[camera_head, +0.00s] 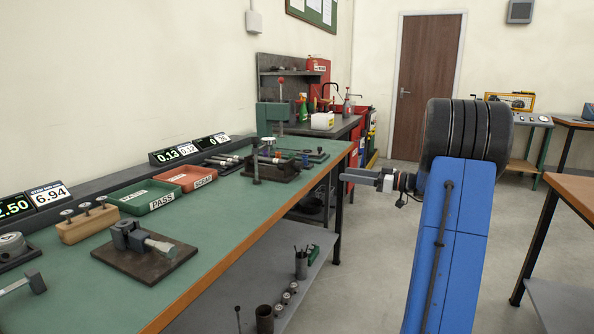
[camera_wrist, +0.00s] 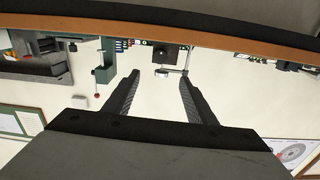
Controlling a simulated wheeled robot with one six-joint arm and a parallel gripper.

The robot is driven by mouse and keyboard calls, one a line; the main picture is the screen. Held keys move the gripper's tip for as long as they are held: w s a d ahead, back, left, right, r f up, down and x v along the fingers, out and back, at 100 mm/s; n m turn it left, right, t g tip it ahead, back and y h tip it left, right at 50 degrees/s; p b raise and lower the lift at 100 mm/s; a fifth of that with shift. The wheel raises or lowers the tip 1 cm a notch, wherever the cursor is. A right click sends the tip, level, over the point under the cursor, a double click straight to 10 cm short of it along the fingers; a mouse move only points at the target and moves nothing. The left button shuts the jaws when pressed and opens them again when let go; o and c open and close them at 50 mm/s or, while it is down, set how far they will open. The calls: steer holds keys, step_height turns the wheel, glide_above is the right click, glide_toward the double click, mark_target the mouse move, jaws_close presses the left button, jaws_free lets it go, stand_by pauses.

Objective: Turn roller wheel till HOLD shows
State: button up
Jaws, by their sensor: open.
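My gripper (camera_head: 345,176) is beyond the right edge of the green-topped bench (camera_head: 215,222), pointing left, apart from everything. In the wrist view my gripper (camera_wrist: 158,88) has its two dark fingers spread, with nothing between them. A fixture with cylindrical parts on a dark base (camera_head: 272,168) stands near the bench's far end. I cannot tell for sure which part is the roller wheel. Digital displays (camera_head: 190,150) along the back ledge read 0.13 and 0.12, with another pair partly hidden. A nearer display pair (camera_head: 48,197) reads 2.50 and 6.94. I see no readable HOLD.
A green PASS tray (camera_head: 142,196) and a red tray (camera_head: 187,177) lie on the bench. A clamp on a dark plate (camera_head: 145,250) is nearer. A green press (camera_head: 273,117) rises at the far end. An orange-topped table (camera_head: 574,190) stands right, with open floor between.

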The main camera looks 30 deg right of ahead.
glide_toward(302, 168)
steer(key=shift+n, duration=0.4)
steer(key=x, duration=0.8)
steer(key=shift+w+a+r, duration=0.1)
steer(key=shift+a, duration=0.05)
steer(key=shift+c, duration=0.6)
steer(key=c, duration=0.9)
